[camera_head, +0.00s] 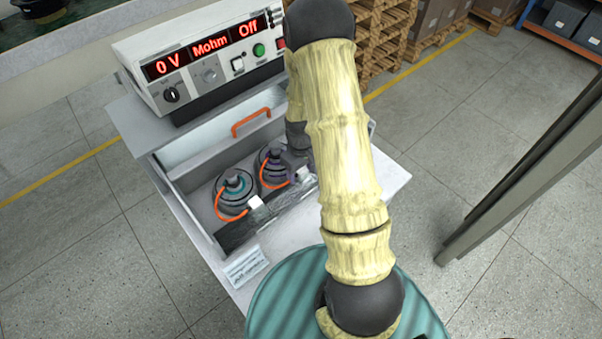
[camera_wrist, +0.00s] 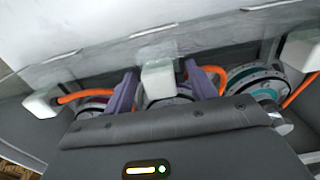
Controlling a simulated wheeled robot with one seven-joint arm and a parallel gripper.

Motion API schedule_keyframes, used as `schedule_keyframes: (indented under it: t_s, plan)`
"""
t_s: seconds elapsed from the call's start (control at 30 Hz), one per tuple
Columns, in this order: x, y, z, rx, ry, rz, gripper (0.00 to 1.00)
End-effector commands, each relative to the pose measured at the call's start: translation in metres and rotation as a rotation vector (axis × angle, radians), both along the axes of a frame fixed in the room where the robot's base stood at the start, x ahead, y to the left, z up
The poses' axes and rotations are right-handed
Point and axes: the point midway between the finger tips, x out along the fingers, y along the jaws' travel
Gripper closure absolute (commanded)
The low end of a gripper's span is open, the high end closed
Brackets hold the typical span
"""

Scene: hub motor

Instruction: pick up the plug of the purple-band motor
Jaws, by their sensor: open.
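The purple-band motor (camera_head: 272,166) sits in the grey tray beside the teal-band motor (camera_head: 233,188), partly covered by my gripper (camera_head: 298,160). In the wrist view a white plug (camera_wrist: 158,76) with an orange cable stands between the two open purple-grey fingers of my gripper (camera_wrist: 161,68). The middle motor (camera_wrist: 168,98) is behind that plug, mostly hidden. The plug shows a gap to each finger; I cannot tell the depth between them.
Another white plug (camera_wrist: 42,104) is at left and the teal motor's plug (camera_wrist: 300,50) at right in the wrist view. The tray has an orange handle (camera_head: 250,121). A tester (camera_head: 200,58) reading 0 V stands behind it. A grey post (camera_head: 530,170) rises at right.

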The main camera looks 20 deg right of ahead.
Motion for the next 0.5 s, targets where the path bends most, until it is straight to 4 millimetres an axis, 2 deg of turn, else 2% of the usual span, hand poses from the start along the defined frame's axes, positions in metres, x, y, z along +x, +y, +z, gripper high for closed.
schedule_keyframes:
  t_s: [0.17, 0.43, 0.5]
  plan:
    - [0.0000, 0.0000, 0.0002, 0.000, 0.000, 0.000, 0.44]
    - [0.0000, 0.0000, 0.0002, 0.000, 0.000, 0.000, 0.95]
    - [0.0000, 0.0000, 0.0003, 0.000, 0.000, 0.000, 0.97]
